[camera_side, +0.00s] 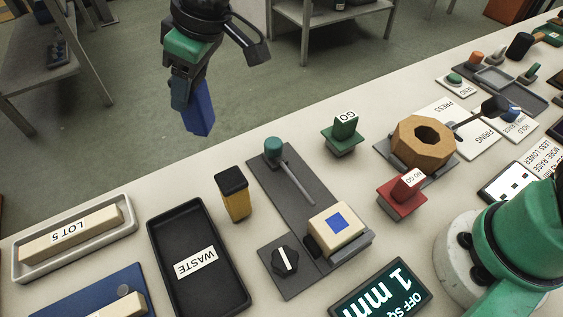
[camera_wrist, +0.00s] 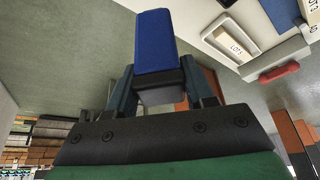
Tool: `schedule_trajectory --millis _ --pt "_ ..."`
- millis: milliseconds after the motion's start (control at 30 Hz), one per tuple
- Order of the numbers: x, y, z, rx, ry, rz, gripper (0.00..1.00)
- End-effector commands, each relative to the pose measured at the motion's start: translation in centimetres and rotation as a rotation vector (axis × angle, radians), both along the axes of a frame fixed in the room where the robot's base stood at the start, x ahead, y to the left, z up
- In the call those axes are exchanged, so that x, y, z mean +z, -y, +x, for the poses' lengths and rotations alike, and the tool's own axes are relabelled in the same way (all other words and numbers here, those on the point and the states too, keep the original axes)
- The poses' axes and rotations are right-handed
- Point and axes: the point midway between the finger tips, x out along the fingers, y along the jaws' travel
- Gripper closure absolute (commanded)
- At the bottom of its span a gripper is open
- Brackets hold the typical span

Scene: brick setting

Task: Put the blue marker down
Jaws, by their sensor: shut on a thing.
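The blue marker (camera_side: 198,113) is a thick block-like piece, blue with a dark end. My gripper (camera_side: 181,95) is shut on it and holds it in the air at the upper left of the side view, with the blue end pointing down. In the wrist view the blue marker (camera_wrist: 154,42) stands out from between the two fingers of my gripper (camera_wrist: 158,88), its dark end between them. A similar yellow marker (camera_side: 234,196) with a black top stands upright on the bench.
On the bench (camera_side: 185,189) are a black WASTE tray (camera_side: 161,236), a LOT 5 tray (camera_side: 17,277), a grey fixture (camera_side: 270,192) with a lever, a green GO piece (camera_side: 343,136), a red NO GO piece (camera_side: 402,195) and a wooden octagonal ring (camera_side: 405,150). Bare bench shows near the yellow marker.

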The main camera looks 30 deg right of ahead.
Motion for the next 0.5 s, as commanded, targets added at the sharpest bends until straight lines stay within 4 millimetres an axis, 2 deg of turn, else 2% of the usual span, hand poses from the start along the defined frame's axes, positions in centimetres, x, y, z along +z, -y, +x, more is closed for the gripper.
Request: schedule_trajectory --millis 100,200,500 --pt "-3.1 0.0 0.1 -0.001 0.000 0.000 0.87" --pt "-5.0 0.0 0.0 -0.001 0.000 0.000 0.87" --pt "-8.3 0.0 0.1 -0.001 0.000 0.000 0.87"
